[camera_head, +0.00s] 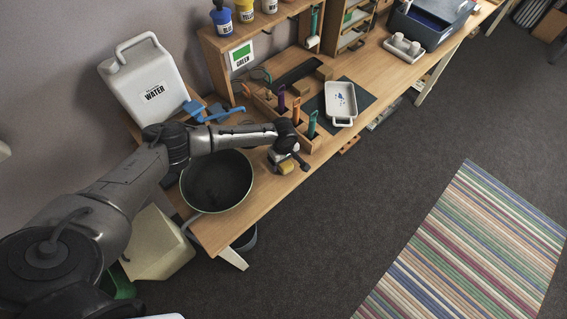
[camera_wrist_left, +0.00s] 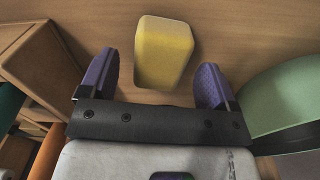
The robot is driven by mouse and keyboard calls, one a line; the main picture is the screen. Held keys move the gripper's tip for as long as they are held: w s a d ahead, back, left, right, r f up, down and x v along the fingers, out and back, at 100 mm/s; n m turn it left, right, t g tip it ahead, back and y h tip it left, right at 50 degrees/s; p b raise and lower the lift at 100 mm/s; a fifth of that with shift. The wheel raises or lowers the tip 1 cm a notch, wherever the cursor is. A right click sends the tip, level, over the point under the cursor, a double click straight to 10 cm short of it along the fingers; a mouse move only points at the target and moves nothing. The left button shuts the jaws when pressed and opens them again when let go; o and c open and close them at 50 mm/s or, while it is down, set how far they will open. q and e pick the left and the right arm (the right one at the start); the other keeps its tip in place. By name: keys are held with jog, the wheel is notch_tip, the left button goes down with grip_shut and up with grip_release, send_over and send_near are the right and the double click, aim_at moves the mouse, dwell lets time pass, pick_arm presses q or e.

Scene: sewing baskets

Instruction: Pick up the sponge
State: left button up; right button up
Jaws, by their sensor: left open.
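The sponge (camera_wrist_left: 163,52) is a yellow block lying on the wooden table in the left wrist view. In the head view the sponge (camera_head: 286,168) shows as a small yellow patch under my left gripper (camera_head: 294,165), near the table's front edge. In the left wrist view my left gripper (camera_wrist_left: 160,88) is open, with a purple-padded finger on each side of the sponge's near end. Gaps show between the sponge and both fingers. I cannot tell how high the fingers are above the table. My right gripper is not in view.
A dark bowl with a green outside (camera_head: 216,182) stands close on the left; its green side (camera_wrist_left: 290,98) shows in the left wrist view. A wooden tool rack (camera_head: 262,104) stands close behind the gripper. A white tray (camera_head: 341,102) lies further right. A water jug (camera_head: 146,84) stands at the back left.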

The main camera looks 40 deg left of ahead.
pick_arm(q)
jog(key=shift+f, duration=0.65)
jog(key=c, duration=1)
jog(key=shift+r, duration=0.1)
jog(key=shift+r, duration=0.5)
notch_tip(320, 180, up, 3)
jog(key=shift+f, duration=0.1)
jog(key=w+d+r, duration=0.1)
jog(key=d+r, duration=0.2)
jog(key=d, duration=0.2)
jog(key=d+r+b, duration=0.1)
jog(key=d+r, duration=0.3)
jog(key=d, duration=0.2)
jog(key=shift+w+d, duration=0.3)
jog(key=shift+w, duration=0.05)
